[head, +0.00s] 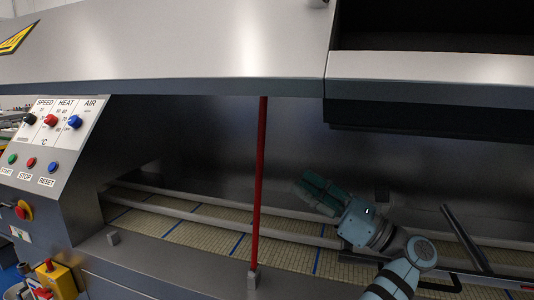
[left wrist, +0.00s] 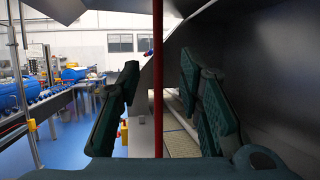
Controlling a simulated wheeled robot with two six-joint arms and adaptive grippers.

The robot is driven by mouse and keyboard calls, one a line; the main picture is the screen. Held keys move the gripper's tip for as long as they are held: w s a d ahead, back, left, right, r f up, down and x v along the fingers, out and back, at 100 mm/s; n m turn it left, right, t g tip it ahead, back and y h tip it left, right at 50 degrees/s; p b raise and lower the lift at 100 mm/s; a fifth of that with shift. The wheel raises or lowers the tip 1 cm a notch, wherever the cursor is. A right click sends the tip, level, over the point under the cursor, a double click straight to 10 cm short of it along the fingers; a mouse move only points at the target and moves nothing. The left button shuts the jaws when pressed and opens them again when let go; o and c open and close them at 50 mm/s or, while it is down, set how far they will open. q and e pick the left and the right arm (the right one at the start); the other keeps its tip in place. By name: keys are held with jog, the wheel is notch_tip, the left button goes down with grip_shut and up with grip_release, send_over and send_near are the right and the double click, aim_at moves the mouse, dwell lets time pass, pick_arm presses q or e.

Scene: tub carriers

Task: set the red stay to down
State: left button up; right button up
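The red stay (head: 260,180) is a thin red rod standing nearly upright in the head view. Its top meets the lower edge of the raised metal cover and its foot meets a small grey block (head: 253,280) on the front ledge. My left gripper (head: 316,192) is to the right of the stay and apart from it, its green fingers pointing toward it. In the left wrist view the fingers (left wrist: 160,85) are spread open, with the red stay (left wrist: 157,60) showing upright in the gap between them. My right gripper is in neither view.
A control panel (head: 50,135) with knobs and buttons stands at the left. The metal cover (head: 180,45) overhangs the opening. Below lie pale rails (head: 190,217) over a tan slatted belt (head: 200,235) with blue stripes. The space between gripper and stay looks clear.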

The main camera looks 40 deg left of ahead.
aim_at(260, 159)
pick_arm(q)
jog(key=p+x, duration=0.2)
jog(key=x, duration=0.9)
jog(key=shift+a+p, duration=0.4)
jog(key=shift+a, duration=0.05)
jog(key=shift+s+r, duration=0.1)
jog(key=shift+s, duration=0.15)
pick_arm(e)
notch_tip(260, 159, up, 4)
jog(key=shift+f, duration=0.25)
pick_arm(q)
grip_shut()
